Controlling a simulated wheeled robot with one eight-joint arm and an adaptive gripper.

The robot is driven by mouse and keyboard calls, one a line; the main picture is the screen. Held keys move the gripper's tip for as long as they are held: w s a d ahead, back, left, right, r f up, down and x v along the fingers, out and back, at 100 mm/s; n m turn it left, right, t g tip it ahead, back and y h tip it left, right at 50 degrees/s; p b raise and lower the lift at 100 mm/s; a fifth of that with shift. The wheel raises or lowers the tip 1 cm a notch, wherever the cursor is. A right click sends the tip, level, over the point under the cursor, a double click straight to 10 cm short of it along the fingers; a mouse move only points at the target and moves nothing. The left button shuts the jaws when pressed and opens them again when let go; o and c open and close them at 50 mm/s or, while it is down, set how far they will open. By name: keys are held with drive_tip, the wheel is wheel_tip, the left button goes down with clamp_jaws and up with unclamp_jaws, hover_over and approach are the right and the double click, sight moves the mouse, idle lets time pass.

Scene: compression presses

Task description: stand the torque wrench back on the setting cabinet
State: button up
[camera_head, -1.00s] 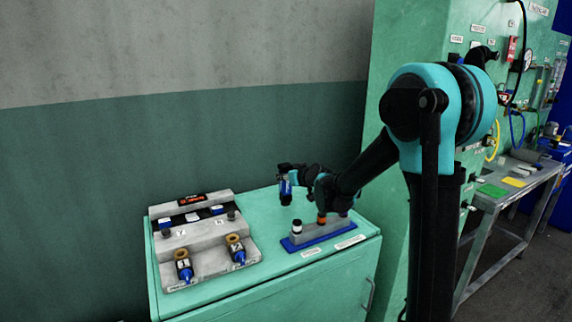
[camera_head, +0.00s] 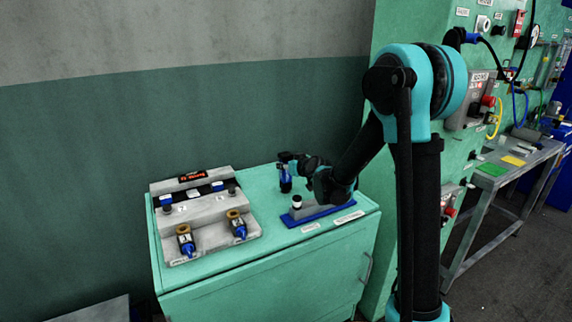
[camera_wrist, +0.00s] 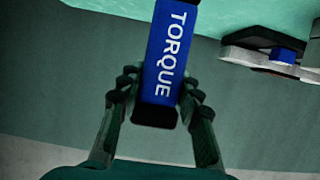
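The torque wrench, a blue and black tool, is upright or nearly so over the back of the setting cabinet (camera_head: 262,292) in the head view. The setting cabinet is green with a light top. I cannot tell whether the wrench's lower end touches the top.
A grey fixture (camera_head: 208,218) with two brass-and-blue fittings stands on the cabinet's left. A green panel wall (camera_head: 383,45) rises at right.

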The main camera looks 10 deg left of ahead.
drive_tip(key=o, duration=0.4)
drive_tip(key=shift+o, duration=0.2)
drive_tip(key=shift+r, duration=0.15)
drive_tip(key=v, duration=1.2)
drive_tip(key=s+d+f+m+g+h, duration=0.2)
drive_tip(key=s+d+f, duration=0.3)
drive_tip(key=s+d, duration=0.2)
drive_tip(key=s+d+f+m+g+h, duration=0.2)
drive_tip(key=s+d+f, duration=0.4)
drive_tip(key=s, duration=0.6)
drive_tip(key=s+d+f+m+g+h, duration=0.2)
drive_tip(key=s+d+f, duration=0.3)
drive_tip(key=s+d, duration=0.4)
drive_tip(key=shift+s+d+f+m+g+h, duration=0.25)
drive_tip(key=shift+d+m+g+h, duration=0.2)
drive_tip(key=shift+g+h, duration=0.3)
drive_tip(key=shift+r, duration=0.1)
